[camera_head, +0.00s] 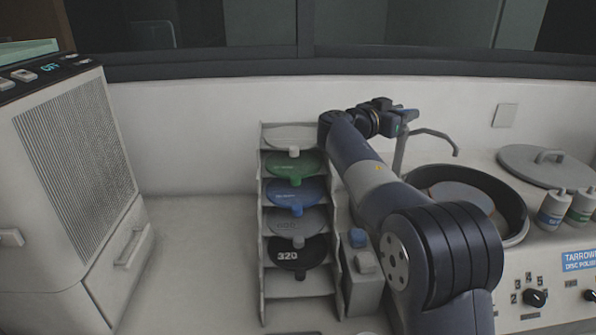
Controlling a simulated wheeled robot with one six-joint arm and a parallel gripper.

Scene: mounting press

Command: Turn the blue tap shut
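A thin grey spout (434,134) on a pipe rises behind the round polisher bowl (515,211) on the right and bends over toward it. My gripper (411,116) is at the end of my raised arm, close to the upper left of this spout, and points right. It is small and dark here, and I cannot tell whether its fingers are open or touch anything. No blue tap handle can be made out for certain; the gripper and arm cover part of the pipe area.
A rack of coloured discs (297,215) stands left of my arm. A round lid (547,165) and two bottles (555,210) are at right. A large vented machine (75,150) fills the left. Bare counter (200,250) lies between.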

